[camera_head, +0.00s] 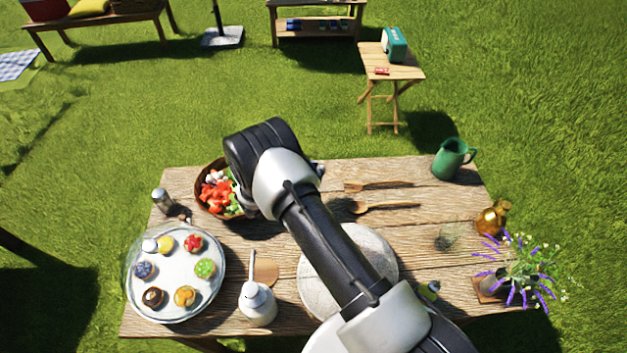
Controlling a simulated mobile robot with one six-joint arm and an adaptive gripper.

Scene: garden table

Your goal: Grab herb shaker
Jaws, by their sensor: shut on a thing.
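My arm reaches from the lower right over the wooden table (400,225) to the salad bowl. Its wrist hides my gripper, so I see neither the jaws nor anything in them. I cannot single out the herb shaker for certain. A small clear shaker with a grey metal top (162,199) stands upright at the table's left back edge, left of the salad bowl. A small jar with a greenish-yellow look (430,290) stands at the right front, partly behind my arm.
A wooden bowl of salad (206,209) sits under my wrist. A green jug (452,158), amber bottle (491,219) and lavender vase (491,285) line the right.

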